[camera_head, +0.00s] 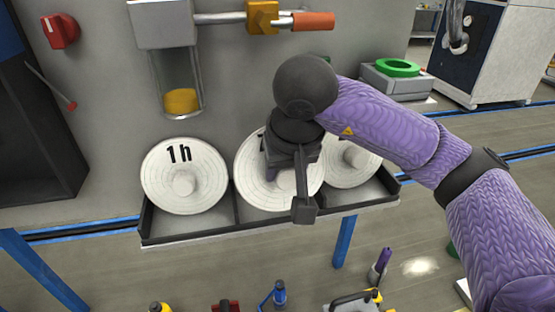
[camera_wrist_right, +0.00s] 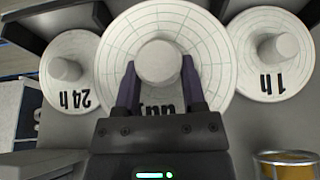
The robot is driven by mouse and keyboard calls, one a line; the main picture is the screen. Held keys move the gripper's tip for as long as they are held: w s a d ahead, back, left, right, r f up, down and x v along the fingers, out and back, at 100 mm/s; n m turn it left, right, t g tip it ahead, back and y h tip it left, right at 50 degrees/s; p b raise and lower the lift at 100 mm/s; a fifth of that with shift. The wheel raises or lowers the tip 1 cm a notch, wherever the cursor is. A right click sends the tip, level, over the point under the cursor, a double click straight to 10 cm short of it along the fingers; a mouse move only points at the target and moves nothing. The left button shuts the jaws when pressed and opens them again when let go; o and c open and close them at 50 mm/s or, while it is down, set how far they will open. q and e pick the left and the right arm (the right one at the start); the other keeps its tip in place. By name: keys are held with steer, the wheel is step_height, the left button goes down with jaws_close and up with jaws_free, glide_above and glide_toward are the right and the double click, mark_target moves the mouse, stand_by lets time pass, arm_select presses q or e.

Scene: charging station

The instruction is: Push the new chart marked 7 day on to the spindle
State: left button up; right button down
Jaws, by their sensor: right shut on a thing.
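Three round white charts with central knobs stand in a tray (camera_head: 225,226). The middle chart (camera_head: 247,185) is partly hidden by my right gripper (camera_head: 284,178). In the right wrist view, the purple fingers of the right gripper (camera_wrist_right: 159,72) are shut on the knob of the middle chart (camera_wrist_right: 125,40). Its printed mark is upside down and mostly covered, so I cannot read it as 7 day. The other charts are the 1h chart (camera_head: 208,180) and the 24h chart (camera_wrist_right: 66,88). I cannot make out a spindle. My left gripper is not in view.
A wall unit with a yellow-filled cup (camera_head: 181,100) and an orange-handled lever (camera_head: 313,21) is above the tray. A red knob (camera_head: 60,31) is at upper left. A green ring (camera_head: 397,67) is at the back right. Several tools lie below the tray.

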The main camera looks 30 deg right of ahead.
steer(key=s+a+r+p, duration=0.2)
steer(key=s+r+p, duration=0.4)
steer(key=s+r, duration=0.3)
steer(key=shift+a, duration=0.2)
steer(key=shift+f, duration=0.1)
